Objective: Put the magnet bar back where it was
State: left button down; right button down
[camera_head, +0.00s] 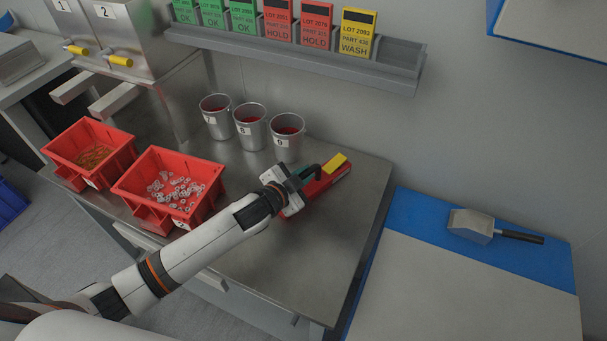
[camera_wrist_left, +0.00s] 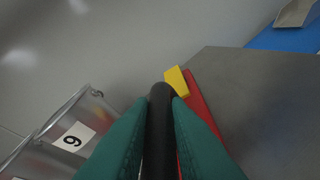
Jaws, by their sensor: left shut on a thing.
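The magnet bar (camera_head: 327,182) is red with a yellow end and a black handle. It is at the back right of the steel table (camera_head: 335,235), right of the metal cups. I cannot tell whether it touches the table. My left gripper (camera_head: 304,174) is shut on the black handle. In the left wrist view, the green fingers (camera_wrist_left: 160,105) close on the handle, and the red bar (camera_wrist_left: 202,103) and yellow end show beyond. Part of the bar is hidden behind the gripper. My right gripper is not in view.
Three metal cups (camera_head: 250,128) stand at the back, left of the bar. Two red bins (camera_head: 128,188) with small parts sit at the left. A shelf with lot cards (camera_head: 400,78) is on the wall. A scoop (camera_head: 470,226) lies on the blue-edged surface at right. The table's front right is clear.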

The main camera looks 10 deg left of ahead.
pick_arm(q)
jog(key=shift+r, duration=0.1)
jog(key=c, duration=1.4)
grip_release()
jog(key=shift+f, duration=0.2)
jog(key=shift+o, duration=0.2)
jog(key=b+v, duration=0.1)
jog(key=v, duration=1.1)
jog(key=shift+s, duration=0.1)
